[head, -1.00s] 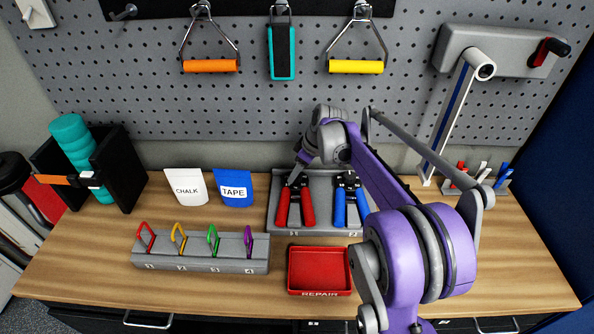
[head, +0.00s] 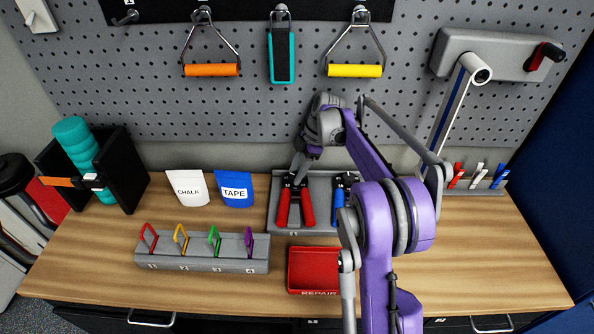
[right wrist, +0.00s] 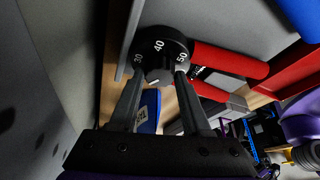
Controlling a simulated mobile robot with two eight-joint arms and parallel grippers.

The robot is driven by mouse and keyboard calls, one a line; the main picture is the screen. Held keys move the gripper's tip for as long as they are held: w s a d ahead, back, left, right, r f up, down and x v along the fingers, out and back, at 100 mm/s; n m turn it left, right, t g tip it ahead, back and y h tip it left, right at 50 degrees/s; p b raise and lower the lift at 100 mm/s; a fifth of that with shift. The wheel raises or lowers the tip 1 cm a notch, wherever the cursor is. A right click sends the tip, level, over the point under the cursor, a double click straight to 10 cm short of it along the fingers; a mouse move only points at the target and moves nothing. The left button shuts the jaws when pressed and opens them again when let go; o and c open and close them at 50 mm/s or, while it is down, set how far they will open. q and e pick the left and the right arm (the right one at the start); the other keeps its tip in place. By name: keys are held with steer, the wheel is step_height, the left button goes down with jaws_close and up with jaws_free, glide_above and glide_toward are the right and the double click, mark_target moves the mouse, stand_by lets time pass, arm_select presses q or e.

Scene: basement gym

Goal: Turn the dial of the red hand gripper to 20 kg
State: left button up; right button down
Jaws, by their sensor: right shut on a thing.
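The red hand gripper (head: 295,205) stands in the left place of a grey tray (head: 325,226), its two red handles pointing toward me. My right gripper (head: 293,177) reaches down to its dark top end. In the right wrist view, its black dial (right wrist: 157,47) shows the numbers 30, 40 and 50. My right gripper (right wrist: 157,80) is shut on the small knob in the middle of the dial, one finger on each side. A short white mark shows on the knob. The number 20 is not visible. My left gripper is not in view.
A blue hand gripper (head: 342,205) stands just right of the red one, partly behind my right arm. A red repair tray (head: 313,250) lies in front. A grey rack (head: 200,262) with several coloured carabiners stands left. The pegboard (head: 230,120) rises behind.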

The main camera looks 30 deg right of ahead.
steer(key=shift+n, duration=0.4)
steer(key=shift+c, duration=1.7)
jaws_free()
